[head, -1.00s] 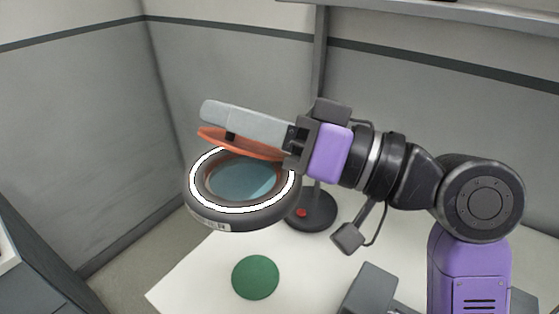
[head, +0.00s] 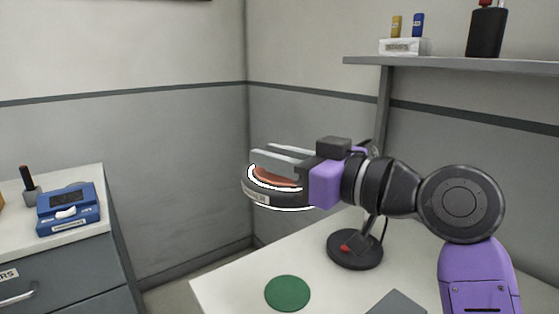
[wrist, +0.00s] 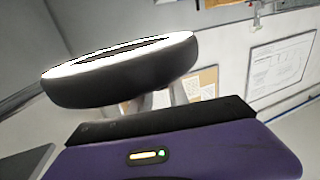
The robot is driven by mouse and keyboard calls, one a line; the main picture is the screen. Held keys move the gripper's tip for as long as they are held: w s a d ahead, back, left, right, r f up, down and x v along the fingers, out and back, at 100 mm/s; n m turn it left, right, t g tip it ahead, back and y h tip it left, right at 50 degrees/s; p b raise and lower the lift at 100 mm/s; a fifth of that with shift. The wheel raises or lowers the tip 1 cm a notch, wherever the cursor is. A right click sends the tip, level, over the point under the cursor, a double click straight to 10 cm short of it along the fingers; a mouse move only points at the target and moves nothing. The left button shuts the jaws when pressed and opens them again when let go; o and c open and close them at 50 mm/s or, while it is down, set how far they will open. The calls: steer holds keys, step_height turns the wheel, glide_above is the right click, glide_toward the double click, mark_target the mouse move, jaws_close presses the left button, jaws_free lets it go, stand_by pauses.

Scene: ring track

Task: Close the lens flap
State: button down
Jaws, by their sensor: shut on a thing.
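The lens flap (head: 275,178) is an orange-red disc lying low within the white-lit ring of the round dark lamp head (head: 262,195). Only part of it shows under my fingers. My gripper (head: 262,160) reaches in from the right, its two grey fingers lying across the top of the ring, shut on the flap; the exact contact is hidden. In the wrist view the lamp head (wrist: 125,80) is seen edge-on, with its lit rim, beyond my purple gripper body; the flap does not show clearly there.
The lamp's round base (head: 355,250) with a red button stands on the white table, beside a green disc (head: 287,293). A shelf (head: 460,64) juts out at upper right. A blue device (head: 67,208) sits on a cabinet at left. Open floor lies between cabinet and table.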

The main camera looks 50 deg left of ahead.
steer(key=shift+f, duration=0.1)
steer(key=c, duration=1.3)
jaws_free()
steer(key=shift+o, duration=0.2)
step_height(320, 180, up, 20)
steer(key=p, duration=0.3)
steer(key=shift+s, duration=0.1)
